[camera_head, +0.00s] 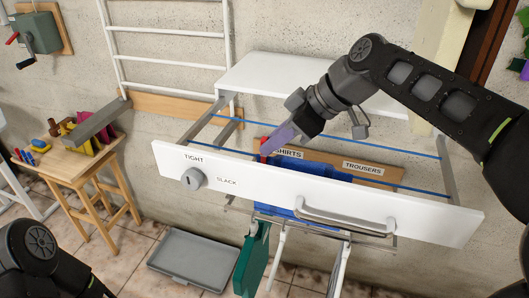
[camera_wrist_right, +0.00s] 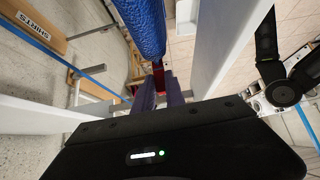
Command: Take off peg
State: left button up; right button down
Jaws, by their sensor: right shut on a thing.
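My right gripper (camera_head: 277,140) is over the white pull-out drying frame, behind its front panel (camera_head: 300,197). In the wrist view its two fingers (camera_wrist_right: 159,92) are closed on a small red peg (camera_wrist_right: 158,74). The peg also shows in the head view (camera_head: 265,146), partly hidden by the fingers. A blue cloth (camera_head: 318,186) hangs behind the panel, close to the peg; it fills the upper middle of the wrist view (camera_wrist_right: 140,24). I cannot tell whether the peg still grips the cloth or line. Of my left arm only a dark link shows, not its gripper.
Blue lines (camera_head: 397,187) run across the frame. A wooden board labelled SHIRTS and TROUSERS (camera_head: 325,163) sits behind. The panel has a TIGHT/SLACK knob (camera_head: 191,179) and handle (camera_head: 345,221). A grey tray (camera_head: 193,262) lies on the floor. A wooden stool (camera_head: 68,165) with several items stands left.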

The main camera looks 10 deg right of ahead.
jog(key=shift+r, duration=0.15)
jog(key=shift+r+p, duration=1.25)
jog(key=shift+r, duration=0.6)
jog(key=shift+r, duration=0.1)
jog(key=shift+r, duration=1.95)
